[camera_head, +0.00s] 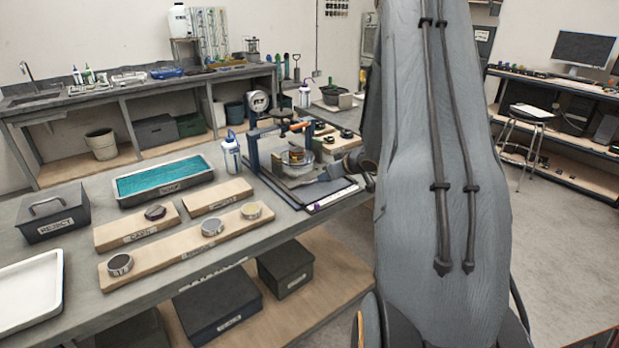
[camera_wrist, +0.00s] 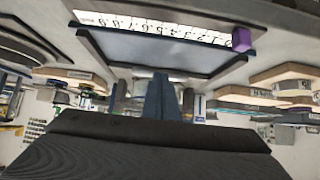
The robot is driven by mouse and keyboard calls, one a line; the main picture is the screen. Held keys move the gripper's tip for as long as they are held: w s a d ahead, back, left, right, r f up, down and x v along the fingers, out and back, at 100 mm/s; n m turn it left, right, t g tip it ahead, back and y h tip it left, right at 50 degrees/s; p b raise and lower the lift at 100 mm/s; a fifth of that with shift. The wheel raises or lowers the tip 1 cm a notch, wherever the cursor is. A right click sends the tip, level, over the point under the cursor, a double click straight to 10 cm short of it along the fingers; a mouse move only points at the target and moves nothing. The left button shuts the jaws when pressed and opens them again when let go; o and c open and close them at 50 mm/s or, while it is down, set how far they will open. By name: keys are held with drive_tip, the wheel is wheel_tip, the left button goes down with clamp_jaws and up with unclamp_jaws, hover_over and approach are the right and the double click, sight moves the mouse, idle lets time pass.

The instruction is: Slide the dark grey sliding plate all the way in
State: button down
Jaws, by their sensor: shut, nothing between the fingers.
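The dark grey sliding plate (camera_head: 304,190) lies flat under the blue lever frame (camera_head: 252,150) at the right end of the workbench. A white numbered scale (camera_head: 333,195) runs along its near side, with a small purple block (camera_head: 315,208) at one end. In the wrist view the plate (camera_wrist: 165,50) shows above my fingers, with the scale (camera_wrist: 150,25) and the purple block (camera_wrist: 241,38) behind it. My gripper (camera_head: 321,178) is shut and empty, over or beside the plate's right part. Its closed fingers (camera_wrist: 160,78) point toward the plate; I cannot tell whether they touch it.
A white-and-blue bottle (camera_head: 231,155) stands left of the frame. Wooden boards (camera_head: 150,235) with small round parts, a teal-filled tray (camera_head: 205,178) and a dark reject box (camera_head: 50,215) fill the bench's left. My arm blocks the right middle of the head view.

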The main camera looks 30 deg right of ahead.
sight(307, 166)
drive_tip(key=shift+w+a+p, duration=0.2)
drive_tip(key=shift+w+p, duration=0.45)
drive_tip(key=shift+w, duration=1.65)
drive_tip(key=shift+w+a+p, duration=0.2)
drive_tip(key=shift+w+p, duration=0.45)
drive_tip(key=shift+w, duration=1.6)
drive_tip(key=shift+s+f+p+v, duration=0.2)
drive_tip(key=shift+p+v, duration=0.5)
drive_tip(key=shift+v, duration=0.4)
drive_tip(key=shift+s+f+p+v, duration=0.2)
drive_tip(key=shift+p+v, duration=0.45)
drive_tip(key=shift+v, duration=0.45)
drive_tip(key=shift+s+f+p+v, duration=0.1)
drive_tip(key=shift+f+p+v, duration=0.1)
drive_tip(key=shift+p+v, duration=0.7)
drive_tip(key=shift+s+r, duration=0.1)
drive_tip(key=shift+s, duration=0.05)
